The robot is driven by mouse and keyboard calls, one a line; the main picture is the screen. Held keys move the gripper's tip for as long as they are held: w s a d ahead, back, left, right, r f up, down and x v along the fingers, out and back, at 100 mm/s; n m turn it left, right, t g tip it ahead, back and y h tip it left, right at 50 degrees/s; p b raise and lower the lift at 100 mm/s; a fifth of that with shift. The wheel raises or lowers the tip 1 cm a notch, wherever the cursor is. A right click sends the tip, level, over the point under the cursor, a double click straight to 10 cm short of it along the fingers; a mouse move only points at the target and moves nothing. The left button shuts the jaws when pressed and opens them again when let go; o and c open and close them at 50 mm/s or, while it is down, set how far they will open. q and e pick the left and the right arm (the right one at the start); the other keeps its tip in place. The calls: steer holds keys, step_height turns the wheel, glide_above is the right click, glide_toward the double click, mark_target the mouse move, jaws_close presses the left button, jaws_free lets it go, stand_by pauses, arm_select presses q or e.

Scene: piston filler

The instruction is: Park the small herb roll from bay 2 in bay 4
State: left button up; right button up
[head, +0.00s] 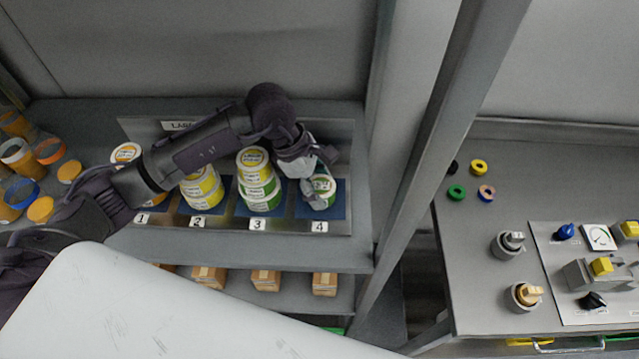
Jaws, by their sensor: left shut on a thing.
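My left gripper (318,190) reaches over bay 4 from above and is shut on a small green and white herb roll (325,188). The roll is at the blue mat of bay 4 (338,212); I cannot tell whether it rests on the mat. The fingers hide part of it. Bay 2 (218,208) holds a stack of yellow-labelled rolls (202,187). Bay 3 (238,209) holds a taller stack with a yellow-labelled top (252,158) and green-labelled rolls (259,187) below. My right gripper is not in view.
Bay 1 has a yellow-labelled roll (126,153), partly behind my left arm. Orange and blue containers (24,192) crowd the shelf's left end. Small boxes (265,280) stand on the lower shelf. A frame post (425,150) separates the shelf from a control bench (470,270) with coloured rings (479,167).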

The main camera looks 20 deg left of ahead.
arm_select(q)
steer(key=shift+f, duration=0.15)
steer(key=o, duration=1.2)
steer(key=shift+o, duration=0.2)
steer(key=shift+a+r, duration=0.1)
steer(key=shift+r, duration=0.25)
steer(key=b+v, duration=0.3)
steer(key=v, duration=0.8)
steer(key=shift+r, duration=0.35)
